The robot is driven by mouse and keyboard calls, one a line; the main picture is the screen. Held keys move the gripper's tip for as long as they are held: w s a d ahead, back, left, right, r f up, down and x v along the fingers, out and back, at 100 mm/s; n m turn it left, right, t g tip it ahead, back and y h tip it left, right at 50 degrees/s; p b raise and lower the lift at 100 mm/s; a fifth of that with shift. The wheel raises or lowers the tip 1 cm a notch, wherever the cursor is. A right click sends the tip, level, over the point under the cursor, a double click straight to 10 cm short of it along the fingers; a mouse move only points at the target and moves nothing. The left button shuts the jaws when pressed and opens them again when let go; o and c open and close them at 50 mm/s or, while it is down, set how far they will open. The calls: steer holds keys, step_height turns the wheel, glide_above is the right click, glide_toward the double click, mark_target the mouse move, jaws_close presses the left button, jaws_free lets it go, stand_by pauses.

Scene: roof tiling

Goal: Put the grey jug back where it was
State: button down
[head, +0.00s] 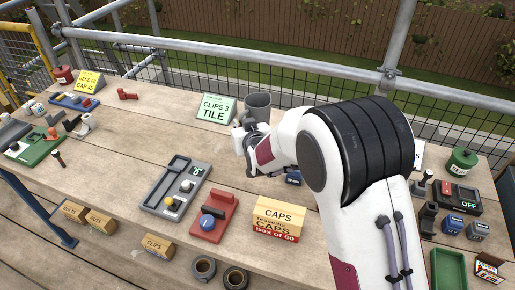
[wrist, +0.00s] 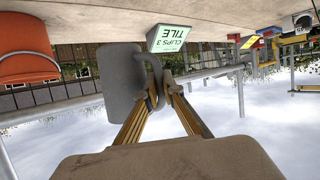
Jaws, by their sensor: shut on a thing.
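The grey jug (head: 258,103) stands upright in the head view, at the back of the bench just right of the green "CLIPS 3 TILE" card (head: 216,108). My gripper (head: 246,127) is in front of it, partly hidden by my own arm. In the wrist view, which is upside down, the jug (wrist: 115,85) is close in front, with its handle between the fingertips of my gripper (wrist: 164,82). The gripper is shut on the handle. I cannot tell whether the jug's base touches the bench.
A grey tray (head: 170,190), a red block with a blue knob (head: 212,218) and a caps box (head: 279,220) lie nearer the front. An orange-red container (wrist: 28,66) shows in the wrist view. Bare bench (head: 130,125) lies left of the card. A railing runs behind.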

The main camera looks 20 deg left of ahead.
steer(key=shift+w+a+r, duration=0.2)
steer(key=shift+w+r, duration=0.25)
steer(key=shift+w, duration=0.05)
step_height(320, 180, down, 6)
steer(key=shift+f, duration=0.15)
stand_by(0.6)
steer(key=shift+f, duration=0.1)
steer(key=shift+f, duration=1.75)
steer(key=shift+f, duration=0.1)
steer(key=c, duration=2.2)
jaws_free()
steer(key=shift+s, duration=0.1)
